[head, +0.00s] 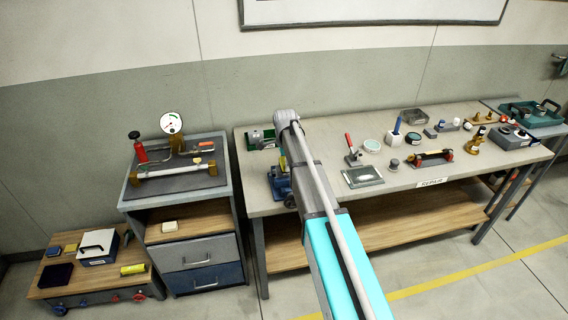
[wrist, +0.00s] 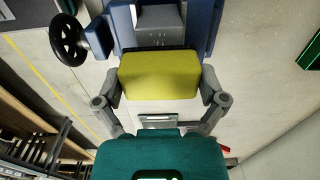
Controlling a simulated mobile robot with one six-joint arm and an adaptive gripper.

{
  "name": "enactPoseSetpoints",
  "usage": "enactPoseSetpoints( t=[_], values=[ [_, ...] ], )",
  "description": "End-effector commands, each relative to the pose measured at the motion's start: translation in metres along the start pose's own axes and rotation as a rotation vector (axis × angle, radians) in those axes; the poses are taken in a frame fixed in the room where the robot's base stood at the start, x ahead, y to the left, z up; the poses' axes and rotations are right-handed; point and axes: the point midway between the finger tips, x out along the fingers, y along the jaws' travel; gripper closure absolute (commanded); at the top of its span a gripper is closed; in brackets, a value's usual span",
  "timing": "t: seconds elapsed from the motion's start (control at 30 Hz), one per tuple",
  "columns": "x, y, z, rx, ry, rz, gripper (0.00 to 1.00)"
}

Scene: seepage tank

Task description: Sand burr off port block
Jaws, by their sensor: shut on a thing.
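My gripper (wrist: 160,85) is shut on a yellow-green sanding block (wrist: 158,76), one finger at each side of it. The block has a dark far edge. Just beyond it, a grey port block (wrist: 160,18) sits between the blue jaws of a vise (wrist: 121,24). I cannot tell whether the sanding block touches the port block, and no burr can be made out. In the head view the vise (head: 279,188) stands at the bench's left end, partly behind my arm. A bit of the sanding block (head: 283,163) shows beside my arm.
The vise has a black handwheel (wrist: 68,40) at its left. A green item (head: 258,139) lies behind the vise. Right of my arm are a red-handled tool (head: 352,152) and a glass-topped tray (head: 362,177). A cabinet (head: 185,220) with a gauge rig stands left of the bench.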

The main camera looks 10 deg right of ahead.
Motion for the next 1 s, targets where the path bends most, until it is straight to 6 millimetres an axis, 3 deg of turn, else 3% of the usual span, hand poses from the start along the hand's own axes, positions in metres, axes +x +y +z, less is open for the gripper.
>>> enactPoseSetpoints(
  t=[0.7, 1.0],
  values=[
    [-0.002, 0.0, -0.034, 0.002, 0.002, 0.0, 0.48],
    [-0.002, 0.0, -0.036, 0.001, 0.001, 0.0, 0.48]
  ],
)
